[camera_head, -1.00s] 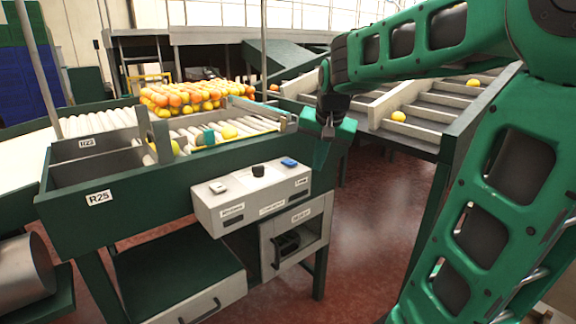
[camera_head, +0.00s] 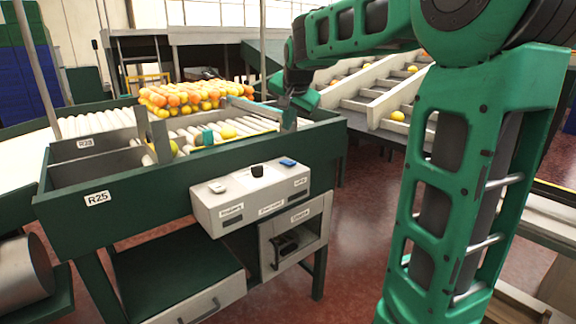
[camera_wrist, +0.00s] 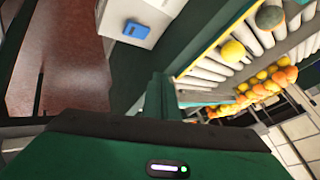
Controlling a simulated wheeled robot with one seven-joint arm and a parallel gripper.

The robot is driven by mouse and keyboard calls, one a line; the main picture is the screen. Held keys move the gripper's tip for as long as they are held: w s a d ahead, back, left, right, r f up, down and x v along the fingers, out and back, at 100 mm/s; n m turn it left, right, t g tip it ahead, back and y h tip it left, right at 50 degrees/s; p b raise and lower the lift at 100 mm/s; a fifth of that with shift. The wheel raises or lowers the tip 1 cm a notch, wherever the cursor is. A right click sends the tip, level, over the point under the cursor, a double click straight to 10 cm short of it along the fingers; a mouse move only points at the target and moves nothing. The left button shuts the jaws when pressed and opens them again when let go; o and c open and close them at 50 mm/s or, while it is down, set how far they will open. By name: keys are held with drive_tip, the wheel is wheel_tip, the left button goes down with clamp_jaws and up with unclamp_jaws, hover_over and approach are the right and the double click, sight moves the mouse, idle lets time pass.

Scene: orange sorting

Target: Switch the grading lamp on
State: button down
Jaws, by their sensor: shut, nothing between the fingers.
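A pale control box (camera_head: 250,195) is fixed to the front of the green sorting bench. On its top are a white switch (camera_head: 217,187), a black knob (camera_head: 257,171) and a blue switch (camera_head: 288,163). The labels are too small to read surely, so I cannot tell which control is the lamp's. The blue switch also shows in the wrist view (camera_wrist: 135,29). My gripper (camera_head: 288,118) is shut and empty, above the right end of the bench, behind and above the box and apart from it. Its fingertips are hard to make out. No lamp is clearly visible.
Rollers carry a heap of oranges and yellow fruit (camera_head: 185,96) behind the bench wall (camera_head: 150,185). A thin upright post (camera_head: 263,45) rises near my gripper. Sloping chutes (camera_head: 375,105) with some fruit lie at the right. The space in front of the box is clear.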

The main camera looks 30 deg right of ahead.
sight(290, 163)
drive_tip(key=shift+s+d+f, duration=0.1)
drive_tip(key=shift+s+f, duration=0.1)
drive_tip(key=shift+f, duration=1.25)
drive_tip(key=shift+s+a+f, duration=0.1)
drive_tip(key=shift+s+f, duration=0.1)
drive_tip(key=shift+f, duration=1.25)
drive_tip(key=shift+s+d+f, duration=0.1)
drive_tip(key=shift+s+f, duration=0.1)
drive_tip(key=shift+f, duration=1.25)
drive_tip(key=shift+s+f, duration=0.15)
drive_tip(key=shift+f, duration=0.4)
drive_tip(key=shift+r, duration=0.1)
drive_tip(key=shift+r, duration=0.55)
drive_tip(key=shift+w+r, duration=0.25)
drive_tip(key=shift+r, duration=1)
drive_tip(key=shift+w+r, duration=0.2)
drive_tip(key=shift+r, duration=1.05)
